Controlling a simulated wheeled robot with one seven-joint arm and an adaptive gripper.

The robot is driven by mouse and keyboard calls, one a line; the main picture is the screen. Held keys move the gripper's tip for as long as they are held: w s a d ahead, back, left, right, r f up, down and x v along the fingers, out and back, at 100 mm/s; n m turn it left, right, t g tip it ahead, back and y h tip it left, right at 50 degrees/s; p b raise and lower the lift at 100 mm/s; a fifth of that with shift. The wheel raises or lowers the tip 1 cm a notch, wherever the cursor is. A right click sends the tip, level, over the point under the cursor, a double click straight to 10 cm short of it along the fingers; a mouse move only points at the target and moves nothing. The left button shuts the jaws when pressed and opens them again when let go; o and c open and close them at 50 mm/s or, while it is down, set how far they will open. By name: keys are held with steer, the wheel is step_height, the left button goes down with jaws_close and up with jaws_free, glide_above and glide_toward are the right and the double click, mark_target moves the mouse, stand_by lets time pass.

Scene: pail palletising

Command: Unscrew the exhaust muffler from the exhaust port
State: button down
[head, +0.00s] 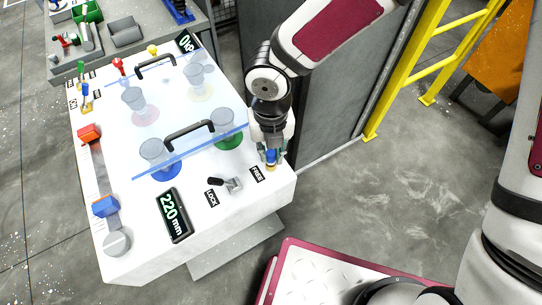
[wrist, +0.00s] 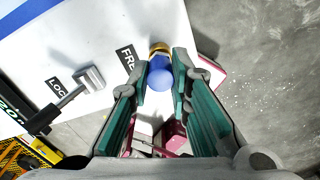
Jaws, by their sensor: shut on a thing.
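The exhaust muffler (wrist: 160,76) is a small blue, round-ended piece at the right front corner of the white bench, beside the FREE label; it also shows in the head view (head: 271,156). A brass-coloured exhaust port (wrist: 159,48) shows at its base in the wrist view. My gripper (head: 270,158) points down over this corner. Its two green-padded fingers are shut on the muffler, one on each side. The muffler appears seated on the port; the threads between them are hidden.
A lever (head: 224,184) stands left of the gripper, between the LOCK and FREE labels. A clear plate (head: 180,120) with black handles and several grey cups covers the bench's middle. A 220 mm display (head: 174,215) lies at the front. A yellow guard rail (head: 405,70) stands at the right.

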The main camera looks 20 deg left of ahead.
steer(key=shift+r+p, duration=0.3)
steer(key=shift+r, duration=0.1)
steer(key=shift+r, duration=0.3)
steer(key=shift+r+p, duration=0.65)
steer(key=shift+p, duration=0.05)
steer(key=shift+r+p, duration=0.7)
steer(key=shift+r, duration=0.45)
steer(key=shift+r+p, duration=0.4)
steer(key=shift+r, duration=0.45)
